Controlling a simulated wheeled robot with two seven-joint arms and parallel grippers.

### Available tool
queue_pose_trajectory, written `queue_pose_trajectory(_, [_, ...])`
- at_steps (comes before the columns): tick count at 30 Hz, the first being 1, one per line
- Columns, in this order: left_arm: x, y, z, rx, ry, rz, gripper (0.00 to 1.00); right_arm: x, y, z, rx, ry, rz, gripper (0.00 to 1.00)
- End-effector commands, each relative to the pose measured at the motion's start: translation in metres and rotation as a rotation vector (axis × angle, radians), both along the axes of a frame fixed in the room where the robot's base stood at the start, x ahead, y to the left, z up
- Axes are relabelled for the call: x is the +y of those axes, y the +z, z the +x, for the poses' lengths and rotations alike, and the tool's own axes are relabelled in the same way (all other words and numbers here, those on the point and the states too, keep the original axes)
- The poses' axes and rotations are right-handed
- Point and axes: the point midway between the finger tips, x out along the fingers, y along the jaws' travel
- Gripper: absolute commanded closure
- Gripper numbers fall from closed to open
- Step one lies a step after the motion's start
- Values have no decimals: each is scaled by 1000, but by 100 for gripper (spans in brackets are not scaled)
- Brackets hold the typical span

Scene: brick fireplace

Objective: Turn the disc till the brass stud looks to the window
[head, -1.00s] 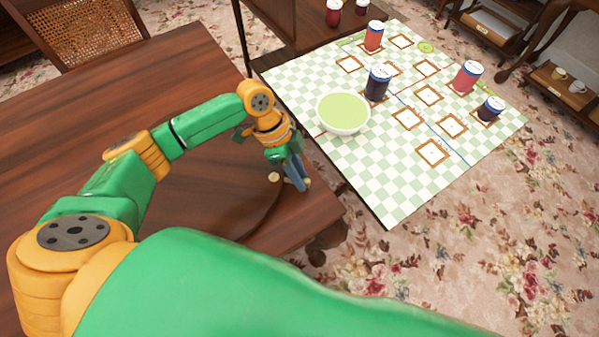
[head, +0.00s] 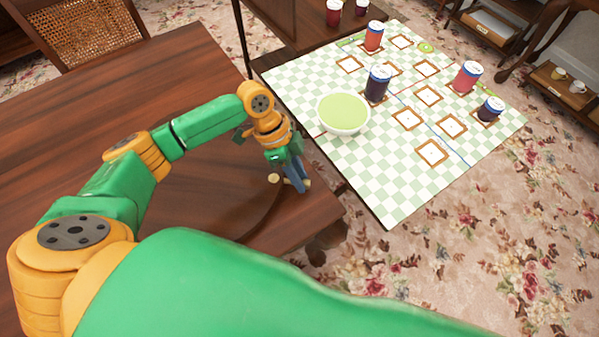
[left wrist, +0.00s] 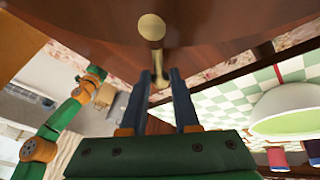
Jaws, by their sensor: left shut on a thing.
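A dark wooden disc (head: 250,215) lies on the brown table, its curved rim near the right edge. A brass piece (head: 273,178) with a round end shows beside my left gripper (head: 300,187). In the left wrist view the brass piece (left wrist: 151,28) has a knob and a shaft running down between the fingers of my left gripper (left wrist: 160,82), which is shut on it. I cannot tell whether this piece is the stud or a separate handle. My forearm covers part of the disc. My right gripper and the window are not in view.
A table with a green-checked cloth (head: 395,205) stands to the right, close to the gripper. It bears a green-filled bowl (head: 343,114), several jars and square frames. A cane chair (head: 97,45) stands behind the brown table. The brown table's far left is bare.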

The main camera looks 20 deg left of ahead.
Motion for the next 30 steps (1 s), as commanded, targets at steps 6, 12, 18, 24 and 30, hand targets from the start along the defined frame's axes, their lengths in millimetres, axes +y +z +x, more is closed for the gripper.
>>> queue_pose_trajectory(6, [-3,5,-22,3,-91,0,100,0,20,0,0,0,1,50])
queue_pose_trajectory(12, [-4,7,-61,7,-250,-2,100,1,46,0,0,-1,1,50])
queue_pose_trajectory(18, [2,6,-103,6,-427,-1,100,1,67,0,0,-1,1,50])
queue_pose_trajectory(24, [14,5,-138,5,-587,-2,100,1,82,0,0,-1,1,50])
queue_pose_trajectory(30, [27,3,-164,5,-711,-1,100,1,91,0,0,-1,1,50])
